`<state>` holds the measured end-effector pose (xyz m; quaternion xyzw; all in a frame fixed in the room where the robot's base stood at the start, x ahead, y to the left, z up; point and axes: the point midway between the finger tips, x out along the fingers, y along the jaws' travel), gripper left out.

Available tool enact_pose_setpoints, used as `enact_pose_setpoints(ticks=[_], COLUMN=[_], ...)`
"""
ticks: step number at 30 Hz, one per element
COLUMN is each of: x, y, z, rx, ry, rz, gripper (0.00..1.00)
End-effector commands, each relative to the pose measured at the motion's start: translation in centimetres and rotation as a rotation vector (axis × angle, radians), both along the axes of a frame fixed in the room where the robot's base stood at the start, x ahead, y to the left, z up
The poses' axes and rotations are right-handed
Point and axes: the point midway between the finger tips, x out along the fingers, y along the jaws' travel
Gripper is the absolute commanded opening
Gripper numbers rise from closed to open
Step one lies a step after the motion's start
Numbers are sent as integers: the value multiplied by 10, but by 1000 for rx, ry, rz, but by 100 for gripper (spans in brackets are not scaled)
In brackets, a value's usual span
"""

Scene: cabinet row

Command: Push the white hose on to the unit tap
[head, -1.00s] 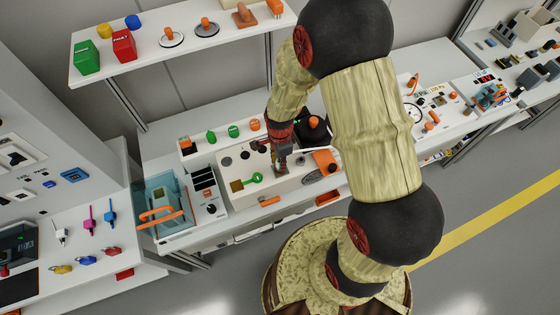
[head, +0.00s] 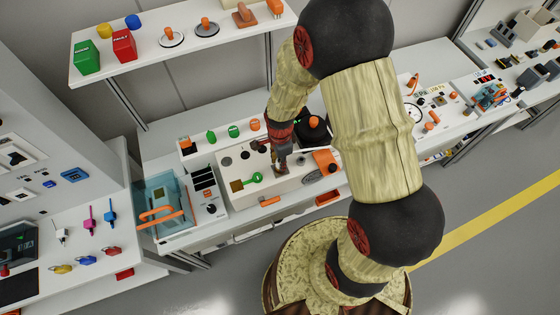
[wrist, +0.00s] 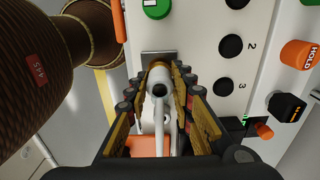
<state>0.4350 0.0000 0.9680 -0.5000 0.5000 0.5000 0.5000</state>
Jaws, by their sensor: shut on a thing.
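In the wrist view the white hose (wrist: 159,110) lies between the two tan-padded fingers of my gripper (wrist: 160,84), which is shut on it near its end. The hose end faces a grey metal plate (wrist: 159,56) on the white unit, with a brass-coloured ring around it. The tap is largely hidden by the hose end and fingers, so I cannot tell how far the hose is on it.
Round black ports (wrist: 230,47) and an orange HOLD knob (wrist: 297,54) lie to the right in the wrist view. A shelf (head: 190,45) hangs above.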

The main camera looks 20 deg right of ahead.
Motion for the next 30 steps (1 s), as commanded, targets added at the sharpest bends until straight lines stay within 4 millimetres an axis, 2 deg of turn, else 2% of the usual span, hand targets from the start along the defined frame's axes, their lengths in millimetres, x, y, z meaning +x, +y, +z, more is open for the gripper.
enact_pose_setpoints(ticks=[25,26,30], x=[0,0,0], y=[0,0,0], z=[-13,-12,-12], rx=[0,0,0], ry=[0,0,0], rz=[0,0,0], gripper=[1,25,33])
